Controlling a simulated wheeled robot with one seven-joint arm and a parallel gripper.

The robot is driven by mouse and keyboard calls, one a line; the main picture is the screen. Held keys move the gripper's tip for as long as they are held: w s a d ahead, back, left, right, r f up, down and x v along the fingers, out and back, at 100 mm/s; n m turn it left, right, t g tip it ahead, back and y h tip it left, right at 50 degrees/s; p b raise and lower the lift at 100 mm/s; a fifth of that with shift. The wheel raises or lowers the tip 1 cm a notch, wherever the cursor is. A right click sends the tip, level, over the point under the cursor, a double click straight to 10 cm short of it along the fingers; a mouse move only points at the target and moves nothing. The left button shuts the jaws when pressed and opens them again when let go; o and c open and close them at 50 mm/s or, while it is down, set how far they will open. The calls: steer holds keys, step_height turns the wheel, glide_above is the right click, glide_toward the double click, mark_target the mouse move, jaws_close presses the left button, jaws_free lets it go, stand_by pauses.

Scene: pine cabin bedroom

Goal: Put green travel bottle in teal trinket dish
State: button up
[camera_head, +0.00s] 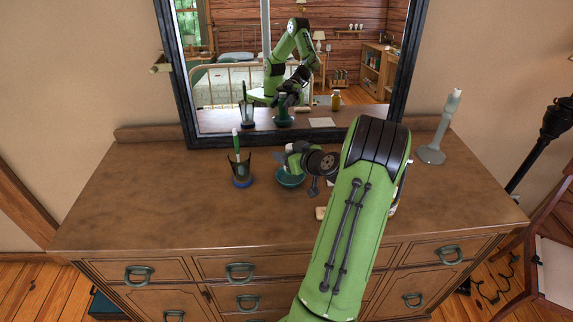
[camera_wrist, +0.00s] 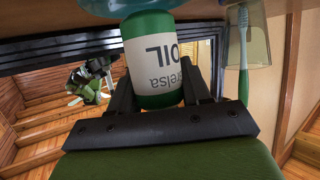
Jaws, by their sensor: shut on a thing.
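The green travel bottle (camera_wrist: 155,88), with a white label reading "OIL", is between the fingers of my gripper (camera_wrist: 158,82) in the wrist view. My gripper is shut on it. The teal trinket dish (camera_head: 289,180) stands on the dresser top, directly below my gripper (camera_head: 295,160) in the head view. Part of the dish (camera_wrist: 100,6) shows at the top edge of the wrist view, close against the bottle's end. Whether the bottle touches the dish floor is hidden. My gripper and wrist cover most of the bottle in the head view.
A framed mirror (camera_head: 197,142) rises behind. The dresser top (camera_head: 150,205) is clear at left.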

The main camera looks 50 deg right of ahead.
steer(key=shift+f, duration=1.55)
steer(key=shift+f+b, duration=0.15)
steer(key=shift+b, duration=0.25)
steer(key=o, duration=1.1)
